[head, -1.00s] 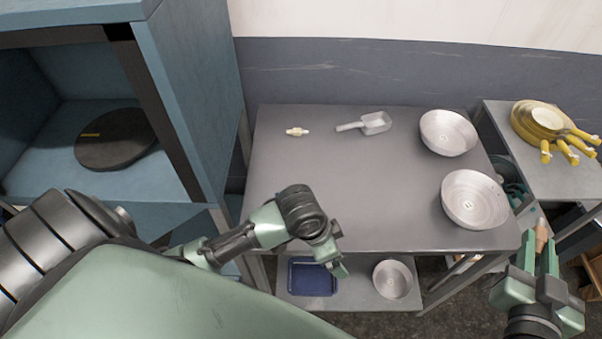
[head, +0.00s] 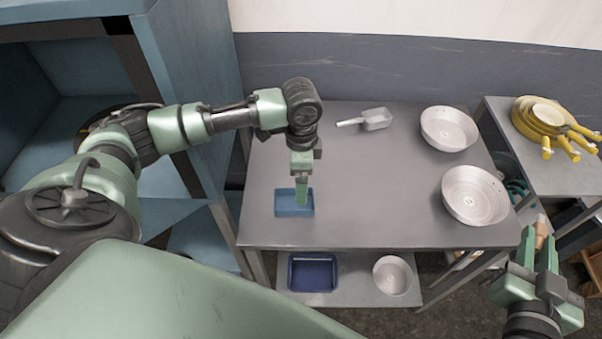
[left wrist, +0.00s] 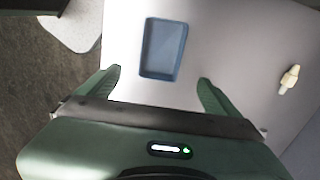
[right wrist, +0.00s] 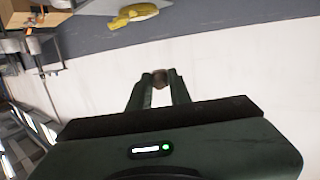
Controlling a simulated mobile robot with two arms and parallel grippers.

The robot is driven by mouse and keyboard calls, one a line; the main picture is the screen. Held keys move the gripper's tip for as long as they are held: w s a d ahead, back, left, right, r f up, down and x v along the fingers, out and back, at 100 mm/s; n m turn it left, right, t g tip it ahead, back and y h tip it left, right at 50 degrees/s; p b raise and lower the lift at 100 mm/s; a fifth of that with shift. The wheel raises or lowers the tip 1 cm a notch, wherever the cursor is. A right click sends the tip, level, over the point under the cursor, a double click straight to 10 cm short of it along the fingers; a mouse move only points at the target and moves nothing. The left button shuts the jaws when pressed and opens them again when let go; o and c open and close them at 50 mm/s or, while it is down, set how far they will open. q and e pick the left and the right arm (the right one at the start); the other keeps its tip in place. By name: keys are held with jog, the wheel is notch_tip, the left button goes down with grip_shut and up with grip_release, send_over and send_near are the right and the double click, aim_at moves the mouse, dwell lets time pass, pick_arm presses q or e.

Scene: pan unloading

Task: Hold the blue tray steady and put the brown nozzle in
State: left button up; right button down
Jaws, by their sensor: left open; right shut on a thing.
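The blue tray (head: 285,208) lies on the grey table near its left front part, and it also shows in the left wrist view (left wrist: 149,50). My left gripper (head: 301,190) points down over the tray. In the left wrist view my left gripper (left wrist: 160,76) is open, with the tray ahead between the lines of its fingers and nothing gripped. My right gripper (head: 540,250) is shut on the brown nozzle (head: 541,231), held up at the right, off the table's edge. The nozzle's tip also shows in the right wrist view (right wrist: 159,76).
A cream nozzle-like piece (left wrist: 289,79) lies beside the tray, hidden in the head view. A scoop (head: 376,119) and two round pans (head: 449,129) (head: 474,195) stand on the table (head: 390,225). The lower shelf holds a dark blue tray (head: 313,273) and a pan (head: 392,275).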

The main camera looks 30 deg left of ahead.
aim_at(294, 202)
pick_arm(q)
notch_tip(294, 202, down, 11)
jog(key=b, duration=1.2)
jog(key=shift+r, duration=0.3)
jog(key=c, duration=1.4)
jog(key=o, duration=1.4)
